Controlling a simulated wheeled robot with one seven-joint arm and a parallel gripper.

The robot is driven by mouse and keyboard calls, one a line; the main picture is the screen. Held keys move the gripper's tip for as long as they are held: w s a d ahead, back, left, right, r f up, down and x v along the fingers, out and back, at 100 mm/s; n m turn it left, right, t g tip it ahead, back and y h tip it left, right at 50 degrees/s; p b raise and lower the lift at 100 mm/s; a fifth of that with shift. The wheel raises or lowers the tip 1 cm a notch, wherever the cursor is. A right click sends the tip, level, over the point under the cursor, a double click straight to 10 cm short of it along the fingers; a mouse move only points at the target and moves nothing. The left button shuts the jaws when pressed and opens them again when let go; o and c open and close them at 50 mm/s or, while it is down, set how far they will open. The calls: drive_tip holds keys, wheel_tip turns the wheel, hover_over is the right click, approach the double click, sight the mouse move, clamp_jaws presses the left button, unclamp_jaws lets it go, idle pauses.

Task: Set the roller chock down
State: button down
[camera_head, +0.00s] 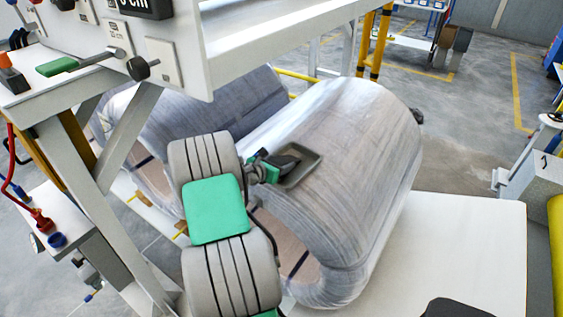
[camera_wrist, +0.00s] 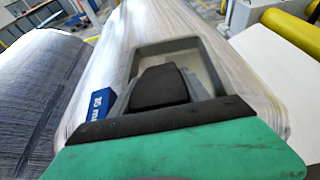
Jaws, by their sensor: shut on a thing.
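The roller chock (camera_head: 308,168) looks like a grey, hollow, rimmed block. It shows over the near wrapped coil in the head view, and I cannot tell whether it touches the film. My gripper (camera_head: 283,163) is shut on it. In the wrist view, a black finger pad (camera_wrist: 160,88) reaches into the hollow of the chock (camera_wrist: 212,66); the other finger is not clearly visible. A blue piece with white letters (camera_wrist: 92,112) sits at the left of the chock. The underside of the chock is hidden.
The film-wrapped coil (camera_head: 350,130) lies beside a darker wrapped coil (camera_head: 225,105). A white surface (camera_head: 475,245) at the right is mostly bare. A white frame with a panel (camera_head: 250,60) overhangs at upper left. A yellow roller (camera_head: 557,240) stands at the right edge.

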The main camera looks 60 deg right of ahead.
drive_tip(key=c, duration=0.5)
unclamp_jaws()
drive_tip(key=shift+f+b, duration=0.15)
drive_tip(key=shift+b, duration=0.15)
